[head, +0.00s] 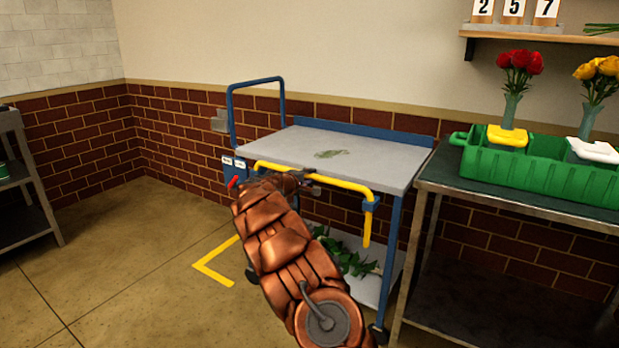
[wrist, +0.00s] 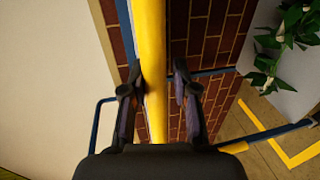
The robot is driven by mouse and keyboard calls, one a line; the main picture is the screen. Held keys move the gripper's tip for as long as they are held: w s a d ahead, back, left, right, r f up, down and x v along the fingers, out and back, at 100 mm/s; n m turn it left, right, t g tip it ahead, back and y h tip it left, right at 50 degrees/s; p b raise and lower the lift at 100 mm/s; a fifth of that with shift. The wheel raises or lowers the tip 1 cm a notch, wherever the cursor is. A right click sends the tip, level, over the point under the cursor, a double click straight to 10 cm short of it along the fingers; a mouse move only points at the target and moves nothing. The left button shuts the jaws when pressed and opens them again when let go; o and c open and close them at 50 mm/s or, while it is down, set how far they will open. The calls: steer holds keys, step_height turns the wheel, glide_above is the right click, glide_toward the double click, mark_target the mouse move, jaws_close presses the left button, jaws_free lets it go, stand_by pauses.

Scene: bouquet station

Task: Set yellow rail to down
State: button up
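The yellow rail (head: 338,182) runs level along the front edge of the blue-and-grey cart, about at top height, with its right end bent down. My gripper (head: 302,179) is at the rail's middle in the head view; my arm hides part of the cart front. In the wrist view, the rail (wrist: 153,60) passes between the two fingers of my gripper (wrist: 158,76). The fingers are apart, with a visible gap between the rail and the right finger. The left finger is close to the rail; I cannot tell if it touches.
The cart's grey top (head: 375,152) holds a small green patch or leaf. Leafy stems (head: 345,258) lie on its lower shelf. A side table with a green crate (head: 540,178) and flower vases stands at right. A grey shelf (head: 20,185) is far left.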

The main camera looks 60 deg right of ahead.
steer(key=o, duration=0.3)
steer(key=shift+f, duration=0.2)
steer(key=shift+o, duration=0.4)
steer(key=shift+r, duration=0.15)
steer(key=shift+a, duration=0.1)
steer(key=a+r, duration=0.2)
steer(key=a, duration=0.9)
steer(key=shift+s+a+r, duration=0.15)
steer(key=shift+s+a, duration=0.1)
